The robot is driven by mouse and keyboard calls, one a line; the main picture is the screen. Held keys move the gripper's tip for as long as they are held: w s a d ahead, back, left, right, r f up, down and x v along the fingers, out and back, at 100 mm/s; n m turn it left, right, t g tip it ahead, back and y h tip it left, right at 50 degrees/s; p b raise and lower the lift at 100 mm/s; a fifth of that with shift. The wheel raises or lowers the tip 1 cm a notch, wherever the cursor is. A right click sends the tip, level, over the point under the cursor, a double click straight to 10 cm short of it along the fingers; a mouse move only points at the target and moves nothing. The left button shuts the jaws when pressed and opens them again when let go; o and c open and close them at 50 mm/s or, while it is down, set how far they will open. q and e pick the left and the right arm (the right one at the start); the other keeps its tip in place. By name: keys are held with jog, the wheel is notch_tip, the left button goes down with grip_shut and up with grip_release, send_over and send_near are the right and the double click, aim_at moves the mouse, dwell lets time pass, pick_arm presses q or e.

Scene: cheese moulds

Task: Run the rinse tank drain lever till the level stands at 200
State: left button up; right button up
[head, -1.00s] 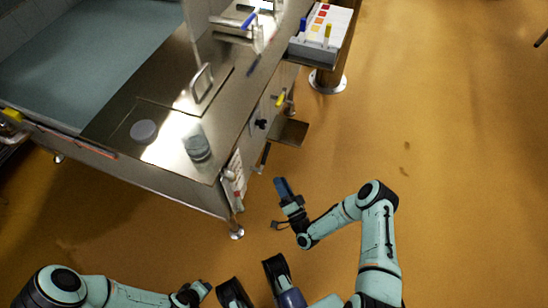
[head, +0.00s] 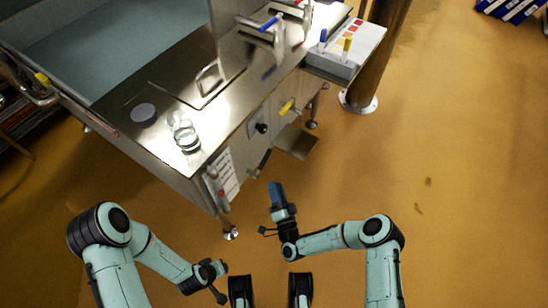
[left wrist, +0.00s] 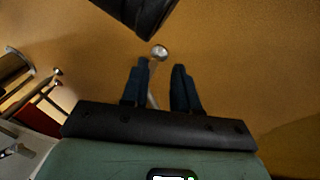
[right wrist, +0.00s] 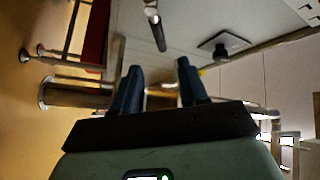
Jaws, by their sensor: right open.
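A black-handled lever (head: 264,161) sticks out from the front of the steel tank unit, below a black knob (head: 261,128). A black handle (right wrist: 157,32) also shows ahead of my right gripper in the right wrist view. A slim upright tube with a red mark (head: 221,193), beside a white label sheet (head: 227,173), is on the unit's near corner; its reading is too small to tell. My right gripper (head: 275,188) is open and empty, just below the lever in the head view and apart from it. My left gripper (left wrist: 161,75) is open and empty over the floor.
A yellow-handled valve (head: 287,107) is on the unit's front, with a small shelf (head: 295,142) below it. A clear jar (head: 186,136) and a grey disc (head: 144,113) stand on the top.

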aim_at(266, 157)
pick_arm(q)
jog(key=s+a+f+g+b, duration=0.1)
jog(key=s+f+g+b, duration=0.1)
jog(key=s+f, duration=0.3)
jog(key=shift+s+f+g+b, duration=0.35)
jog(key=shift+s+b, duration=0.25)
jog(key=shift+s, duration=0.2)
pick_arm(e)
jog(key=shift+x, duration=6.4)
jog(key=shift+c, duration=0.2)
grip_shut()
